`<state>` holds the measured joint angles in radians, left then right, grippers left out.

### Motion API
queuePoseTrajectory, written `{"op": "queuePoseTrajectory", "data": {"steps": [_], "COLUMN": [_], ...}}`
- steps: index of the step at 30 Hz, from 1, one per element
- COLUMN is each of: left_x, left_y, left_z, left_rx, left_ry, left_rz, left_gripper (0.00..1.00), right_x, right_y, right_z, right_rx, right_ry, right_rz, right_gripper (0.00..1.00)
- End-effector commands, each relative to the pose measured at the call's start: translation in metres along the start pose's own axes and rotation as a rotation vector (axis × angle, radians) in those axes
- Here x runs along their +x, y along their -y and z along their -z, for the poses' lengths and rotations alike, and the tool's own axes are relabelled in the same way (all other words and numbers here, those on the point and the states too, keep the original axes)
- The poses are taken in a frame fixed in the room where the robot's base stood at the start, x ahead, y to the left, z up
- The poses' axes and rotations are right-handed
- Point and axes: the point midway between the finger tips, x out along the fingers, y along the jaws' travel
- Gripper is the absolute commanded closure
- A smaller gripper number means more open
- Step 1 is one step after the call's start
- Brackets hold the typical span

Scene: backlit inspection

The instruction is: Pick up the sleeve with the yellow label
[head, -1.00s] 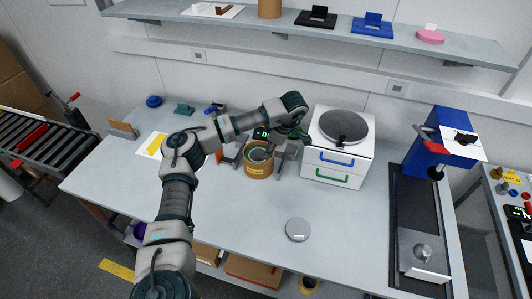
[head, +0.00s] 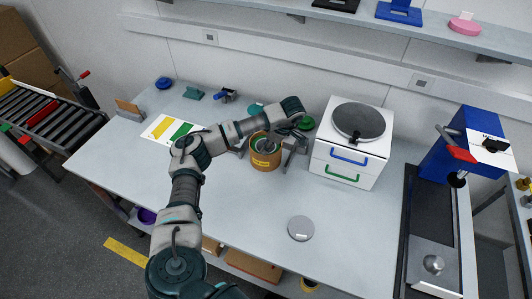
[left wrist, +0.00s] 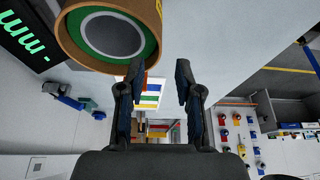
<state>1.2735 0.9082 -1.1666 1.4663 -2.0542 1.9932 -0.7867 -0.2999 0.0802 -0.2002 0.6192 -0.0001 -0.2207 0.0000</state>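The sleeve with the yellow label (head: 258,158) is a short brown cylinder standing upright on the bench, left of the white drawer unit. Its open top shows a green ring and grey inside. My left gripper (head: 288,149) is close to the sleeve's right side, and the forearm passes behind it. In the left wrist view the sleeve (left wrist: 72,52) looms large at upper left. The left gripper's two fingers (left wrist: 158,82) stand apart there with nothing seen between their tips; the sleeve is off to one side of them. Whether a finger touches it cannot be told. My right gripper is out of view.
The white drawer unit (head: 345,164) with a round plate on top stands right of the gripper. A grey disc (head: 301,228) lies in front. A blue press (head: 470,140) stands right. The front middle of the bench is mostly clear.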

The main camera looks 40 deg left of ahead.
Motion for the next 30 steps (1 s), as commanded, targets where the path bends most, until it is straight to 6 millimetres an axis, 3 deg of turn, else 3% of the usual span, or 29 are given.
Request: {"op": "queuePoseTrajectory", "data": {"steps": [4,12,20,24,30], "left_x": [0.013,0.05,0.053,0.053,0.053], "left_y": [-0.001,-0.003,-0.004,-0.004,-0.004], "left_z": [0.001,0.002,0.003,0.002,0.002], "left_rx": [-0.001,0.0,0.0,0.0,0.0], "left_ry": [-0.002,-0.001,0.0,0.0,0.0], "left_rz": [0.0,0.0,-0.001,-0.001,-0.001], "left_gripper": [0.66,0.66,0.66,1.0,1.0], "right_x": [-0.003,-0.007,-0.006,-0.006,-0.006], "right_y": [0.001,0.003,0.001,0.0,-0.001], "right_z": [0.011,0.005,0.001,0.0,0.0], "right_rx": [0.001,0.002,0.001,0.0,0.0], "right_ry": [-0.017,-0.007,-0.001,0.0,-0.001], "right_rz": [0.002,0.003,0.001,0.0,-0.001], "right_gripper": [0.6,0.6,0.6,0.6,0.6]}}
